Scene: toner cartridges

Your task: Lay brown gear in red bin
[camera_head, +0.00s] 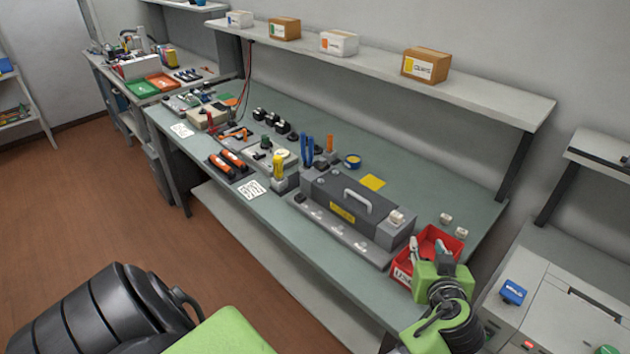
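The red bin (435,235) stands at the right front end of the long green-topped workbench, with a white label on its front. I cannot make out a brown gear anywhere. Part of the bin's inside is hidden by the gripper.
A grey toolbox-like unit (350,206) stands directly left of the bin. Two small white pieces (446,218) lie behind it. A shelf with several boxes (425,66) runs above the bench. A white machine (555,310) stands at the right.

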